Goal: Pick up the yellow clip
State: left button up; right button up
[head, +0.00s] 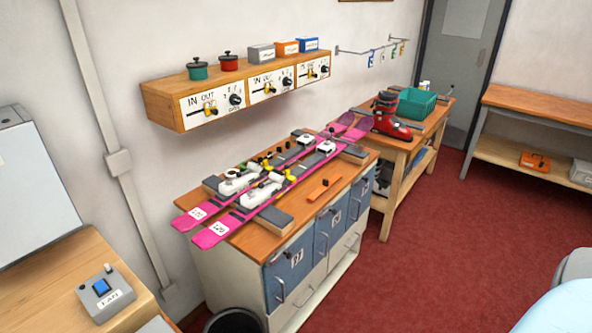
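Several small coloured tags or clips hang from a wall rail (372,50) at the upper middle; one looks yellowish (382,57), but it is too small to tell whether it is the yellow clip. Small yellow parts (290,175) also show on the bindings of the pink skis (212,235) on the bench, and I cannot tell whether any is a loose clip. Neither of my grippers is in view.
The ski bench (250,238) has blue drawers and an orange bar (317,190). A second bench behind holds a red boot (390,118) and green basket (416,103). A wall shelf (160,97) holds pots and boxes.

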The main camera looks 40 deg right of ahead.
aim_at(287, 173)
jog(key=i+l, duration=0.1)
jog(key=l, duration=0.35)
jog(key=i+l, duration=0.1)
jog(key=l, duration=0.35)
jog(key=i+l, duration=0.15)
jog(key=l, duration=0.35)
jog(key=i+l, duration=0.1)
jog(key=l, duration=0.35)
jog(key=i+l, duration=0.1)
jog(key=l, duration=0.35)
jog(key=i+l, duration=0.1)
jog(key=l, duration=0.35)
jog(key=i+l, duration=0.15)
jog(key=l, duration=0.35)
